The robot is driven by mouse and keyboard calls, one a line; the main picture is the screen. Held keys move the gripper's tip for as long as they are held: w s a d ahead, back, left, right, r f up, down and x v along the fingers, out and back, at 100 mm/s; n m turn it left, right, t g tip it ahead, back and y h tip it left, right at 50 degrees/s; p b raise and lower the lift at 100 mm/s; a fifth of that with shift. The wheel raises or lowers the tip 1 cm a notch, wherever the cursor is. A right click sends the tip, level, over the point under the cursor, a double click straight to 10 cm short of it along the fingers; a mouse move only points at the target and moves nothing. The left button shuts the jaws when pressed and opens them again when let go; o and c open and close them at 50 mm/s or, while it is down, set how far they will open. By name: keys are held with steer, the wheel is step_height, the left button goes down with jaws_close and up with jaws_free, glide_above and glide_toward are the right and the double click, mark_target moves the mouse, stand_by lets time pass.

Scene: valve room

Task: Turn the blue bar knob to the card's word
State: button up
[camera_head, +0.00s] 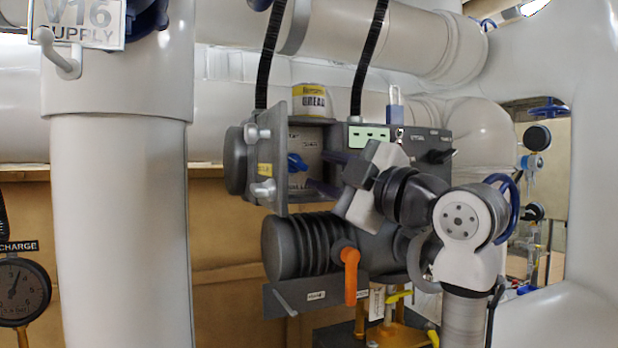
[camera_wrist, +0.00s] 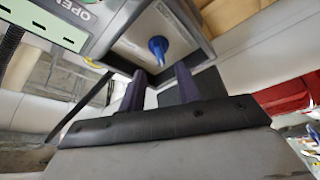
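The blue bar knob (camera_head: 297,162) sits on a pale plate inside a grey open-fronted box (camera_head: 281,160). In the wrist view the knob (camera_wrist: 158,47) stands just beyond the fingertips, roughly between them. My gripper (camera_head: 318,171) reaches in from the right, its two purple fingers spread apart and empty. In the wrist view, my gripper (camera_wrist: 161,72) shows a clear gap between the fingers, apart from the knob. Lettering around the knob is too small to read.
A yellow-labelled can (camera_head: 309,101) stands on top of the box. An orange lever (camera_head: 350,272) hangs below my arm.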

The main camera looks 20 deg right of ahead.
steer(key=b+v, duration=0.2)
steer(key=v, duration=0.6)
steer(key=shift+s, duration=0.2)
